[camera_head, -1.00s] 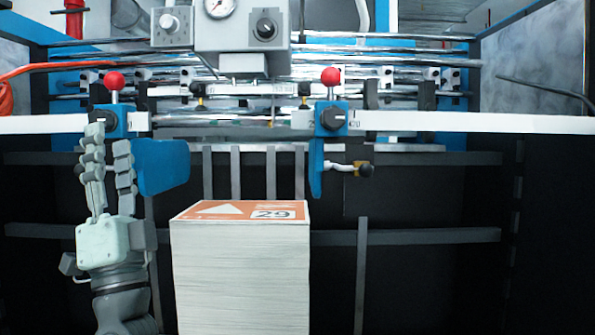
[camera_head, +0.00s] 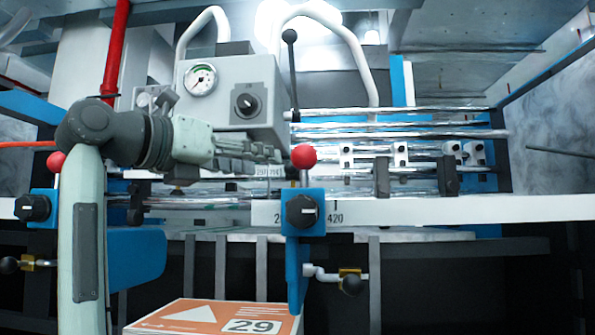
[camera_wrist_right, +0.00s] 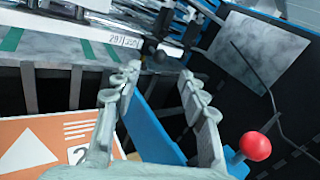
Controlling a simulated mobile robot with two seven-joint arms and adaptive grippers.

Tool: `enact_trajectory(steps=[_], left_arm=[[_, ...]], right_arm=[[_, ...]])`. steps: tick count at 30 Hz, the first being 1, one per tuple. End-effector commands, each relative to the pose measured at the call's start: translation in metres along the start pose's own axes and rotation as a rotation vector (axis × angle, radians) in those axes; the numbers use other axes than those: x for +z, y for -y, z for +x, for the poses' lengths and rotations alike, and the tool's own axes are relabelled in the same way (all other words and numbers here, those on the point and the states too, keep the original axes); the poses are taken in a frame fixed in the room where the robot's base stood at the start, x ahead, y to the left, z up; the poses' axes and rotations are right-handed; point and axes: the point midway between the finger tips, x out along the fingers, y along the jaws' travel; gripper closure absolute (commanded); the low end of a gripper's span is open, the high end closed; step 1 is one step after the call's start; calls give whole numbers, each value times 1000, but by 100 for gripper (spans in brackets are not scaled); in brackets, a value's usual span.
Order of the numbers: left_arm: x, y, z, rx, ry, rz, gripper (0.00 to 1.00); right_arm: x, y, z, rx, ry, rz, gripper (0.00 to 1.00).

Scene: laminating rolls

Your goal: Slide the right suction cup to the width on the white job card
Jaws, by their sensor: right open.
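Small dark fittings, one with a black ball (camera_wrist_right: 159,57), sit beyond the fingers; I cannot tell which is the right suction cup. I cannot make out a separate white job card.
A white beam (camera_head: 440,210) crosses in front, carrying a blue guide (camera_head: 295,265) with a red-ball lever (camera_head: 304,156). Chrome rods (camera_head: 400,126) run behind. A stack topped with an orange sheet (camera_head: 205,316) stands below. A black-knobbed lever (camera_head: 290,70) rises beside the box.

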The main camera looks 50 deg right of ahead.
Motion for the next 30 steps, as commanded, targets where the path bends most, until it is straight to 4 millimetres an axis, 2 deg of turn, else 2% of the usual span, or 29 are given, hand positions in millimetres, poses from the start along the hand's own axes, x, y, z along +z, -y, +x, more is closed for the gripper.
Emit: enact_trajectory(steps=[5, 12, 18, 28, 30], left_arm=[[1, 1, 0, -2, 5, 0, 57], [5, 2, -1, -5, 24, 0, 57], [8, 4, -1, -8, 37, 0, 57], [9, 4, -1, -8, 41, 0, 57], [9, 4, -1, -8, 41, 0, 57]], right_arm=[[0, 0, 14, 1, -6, 2, 57], [0, 1, 53, -1, -5, 1, 57], [0, 0, 74, 1, -4, 1, 57], [0, 0, 78, 2, -4, 1, 57], [0, 0, 78, 2, -4, 1, 66]])
